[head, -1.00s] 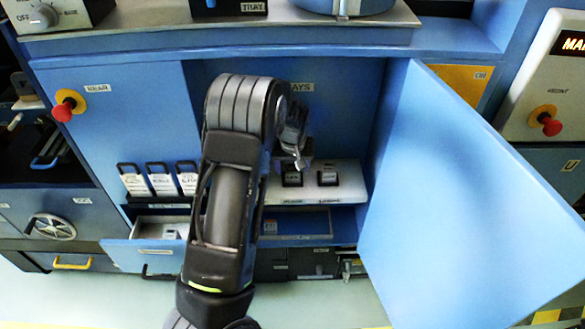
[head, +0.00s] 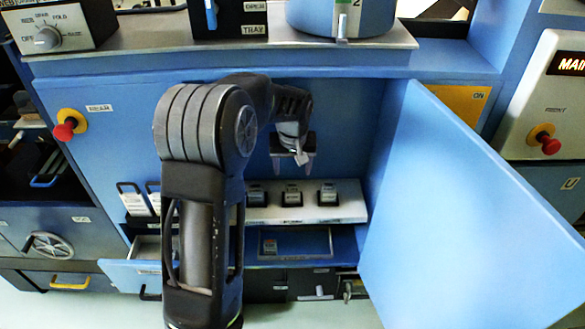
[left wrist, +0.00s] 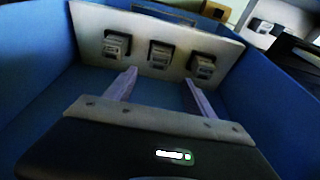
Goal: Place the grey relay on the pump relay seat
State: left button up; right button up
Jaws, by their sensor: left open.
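A row of relay blocks stands on a white sloped panel (head: 345,208) inside the open blue cabinet. Three dark-based blocks show: a left one (head: 257,194), a middle one (head: 292,195) and a right one (head: 328,193). In the left wrist view they look grey, at left (left wrist: 116,45), middle (left wrist: 160,54) and right (left wrist: 203,66). Their labels are too small to read, so I cannot tell which seat is the pump relay's. My left gripper (head: 293,168) is open above the panel, fingers pointing down; the wrist view shows nothing between its fingertips (left wrist: 160,76). My right gripper is not in view.
The open blue door (head: 450,210) stands to the right. Below the panel is a shallow tray (head: 310,243) with a small item (head: 270,246). A drawer (head: 125,272) is pulled out at lower left, partly behind my arm.

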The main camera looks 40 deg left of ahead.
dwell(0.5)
pick_arm(q)
jog(key=s+d+f+m+h, duration=0.15)
jog(key=s+d+f, duration=0.25)
jog(key=d+f, duration=0.55)
jog(key=s+d+f+m+h, duration=0.15)
jog(key=s+d+f, duration=0.25)
jog(key=d+f, duration=0.55)
jog(key=s+d+f+m+h, duration=0.1)
jog(key=s+d+f, duration=0.1)
jog(key=s+d, duration=0.3)
jog(key=s+d+f+g+h, duration=0.1)
jog(key=s+d+f, duration=0.2)
jog(key=s+d, duration=0.2)
jog(key=s+d+f+m, duration=0.1)
jog(key=s+d+f, duration=0.2)
jog(key=s+d, duration=0.2)
jog(key=s, duration=0.3)
jog(key=shift+s+f+m+h, duration=0.2)
jog(key=shift+m+h, duration=0.1)
jog(key=shift+h, duration=0.1)
jog(key=shift+c, duration=0.5)
